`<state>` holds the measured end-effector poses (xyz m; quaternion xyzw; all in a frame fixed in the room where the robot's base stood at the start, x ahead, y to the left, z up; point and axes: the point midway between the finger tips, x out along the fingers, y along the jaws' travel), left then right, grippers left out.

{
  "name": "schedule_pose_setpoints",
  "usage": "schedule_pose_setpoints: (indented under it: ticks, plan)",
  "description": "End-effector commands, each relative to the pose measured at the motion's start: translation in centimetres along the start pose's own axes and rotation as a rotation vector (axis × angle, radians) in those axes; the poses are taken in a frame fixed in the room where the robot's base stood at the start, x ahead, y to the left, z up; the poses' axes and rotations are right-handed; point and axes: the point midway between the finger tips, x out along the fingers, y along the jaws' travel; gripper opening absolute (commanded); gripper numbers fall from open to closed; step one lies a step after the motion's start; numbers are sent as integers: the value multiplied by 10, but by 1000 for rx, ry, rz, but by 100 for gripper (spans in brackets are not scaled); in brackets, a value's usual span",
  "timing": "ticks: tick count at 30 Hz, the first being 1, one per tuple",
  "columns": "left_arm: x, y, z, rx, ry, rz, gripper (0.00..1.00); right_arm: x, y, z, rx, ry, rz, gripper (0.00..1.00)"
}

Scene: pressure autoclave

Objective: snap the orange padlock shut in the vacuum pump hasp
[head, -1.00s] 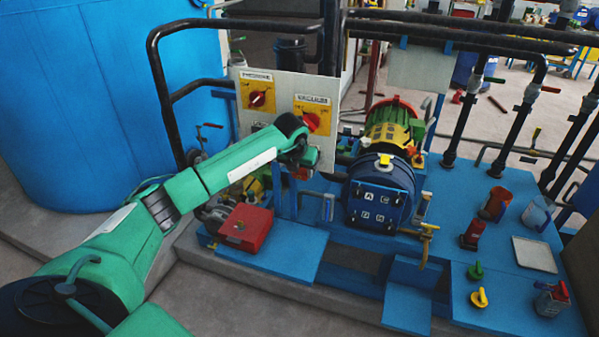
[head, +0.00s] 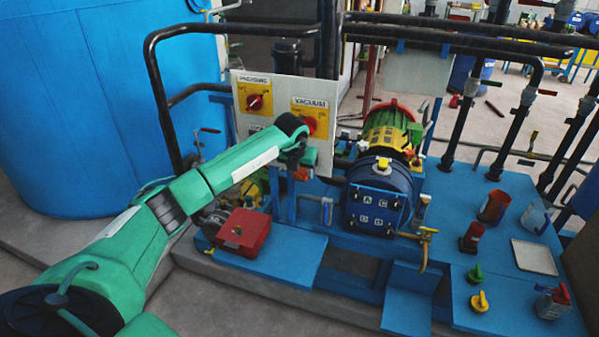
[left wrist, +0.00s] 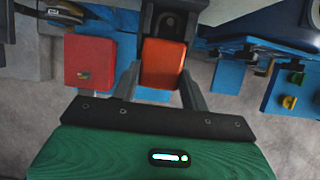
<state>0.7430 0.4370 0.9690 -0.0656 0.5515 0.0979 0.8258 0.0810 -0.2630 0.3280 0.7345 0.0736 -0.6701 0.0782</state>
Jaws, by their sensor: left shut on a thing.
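The orange padlock (left wrist: 163,63) is between the two fingers of my left gripper (left wrist: 160,78), which is shut on its body. In the head view my left gripper (head: 303,160) is just below the yellow VACUUM switch plate (head: 310,117) with its red knob, and a bit of the orange padlock (head: 300,174) shows under it. In the left wrist view a dark grey part with a rounded loop (left wrist: 171,22) stands just beyond the padlock. I cannot tell whether the shackle is through the hasp or closed. My right gripper is out of view.
A red box (head: 244,232) sits on the blue skid below my left arm. The blue pump (head: 378,205) stands right of the gripper. Black pipe rails (head: 250,28) run behind the pale switch panel (head: 285,85).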

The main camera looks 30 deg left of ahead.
Motion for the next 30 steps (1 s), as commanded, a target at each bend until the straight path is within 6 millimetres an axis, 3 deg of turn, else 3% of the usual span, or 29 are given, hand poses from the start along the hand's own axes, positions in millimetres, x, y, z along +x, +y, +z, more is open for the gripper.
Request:
schedule_pose_setpoints:
  ticks: [9,10,13,23,30]
  plan:
    - [0,0,2,0,-1,0,15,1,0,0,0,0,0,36]
    - [0,0,2,0,-1,-1,51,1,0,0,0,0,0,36]
    - [0,0,2,0,-1,0,70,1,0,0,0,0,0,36]
    - [-1,0,2,0,0,0,70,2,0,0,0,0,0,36]
    - [-35,0,2,2,-6,0,70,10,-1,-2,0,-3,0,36]
